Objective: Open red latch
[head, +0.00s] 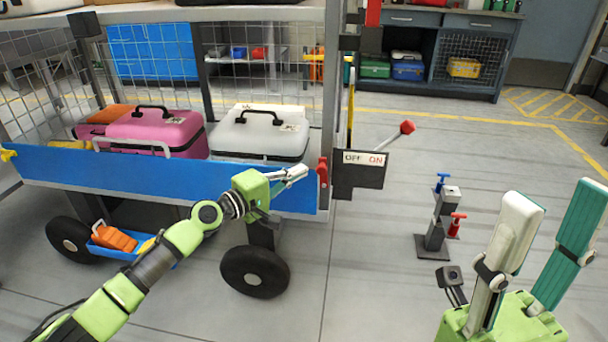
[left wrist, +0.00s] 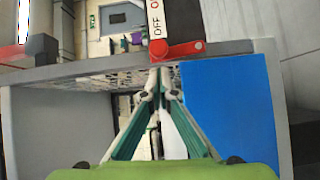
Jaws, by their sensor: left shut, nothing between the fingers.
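The red latch (head: 322,171) stands upright at the right end of the blue cart panel (head: 160,178), beside the dark OFF/ON switch plate. In the left wrist view the red latch (left wrist: 180,50) lies just beyond my fingertips, a little to the right. My left gripper (head: 303,171) is shut and empty, its tips close to the latch on its left side. The left wrist view shows the shut left fingertips (left wrist: 160,80); I see no clear contact with the latch. My right gripper (head: 558,195) is open and empty at the lower right.
A pink case (head: 155,130) and a white case (head: 262,132) sit behind the blue panel. The OFF/ON switch box (head: 358,176) has a red-knobbed lever (head: 407,127). A small stand (head: 436,235) with blue and red handles is on the floor. Floor beyond is clear.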

